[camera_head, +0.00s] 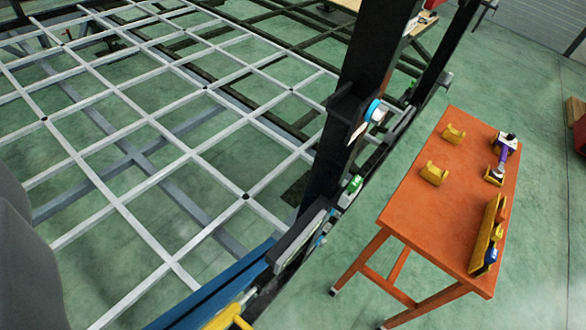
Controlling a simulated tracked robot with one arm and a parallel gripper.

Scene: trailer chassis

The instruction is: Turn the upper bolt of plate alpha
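I see the trailer chassis, with a white lattice frame (130,155) and a dark upright post (366,75) near the middle. A dark plate-like part (297,238) sits low at the post's foot, seen at a steep angle. I cannot tell whether it is plate alpha, and no lettering is readable. A blue and white round part (373,110) is on the post, and a small green part (353,187) is below it. Single bolts are too small to make out. My gripper does not show in this view.
An orange table (420,205) stands right of the chassis. It holds yellow holders (434,173), a purple-handled tool (503,152) and a yellow rack (486,240). A blue beam (215,290) and a yellow part (230,317) lie at the bottom.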

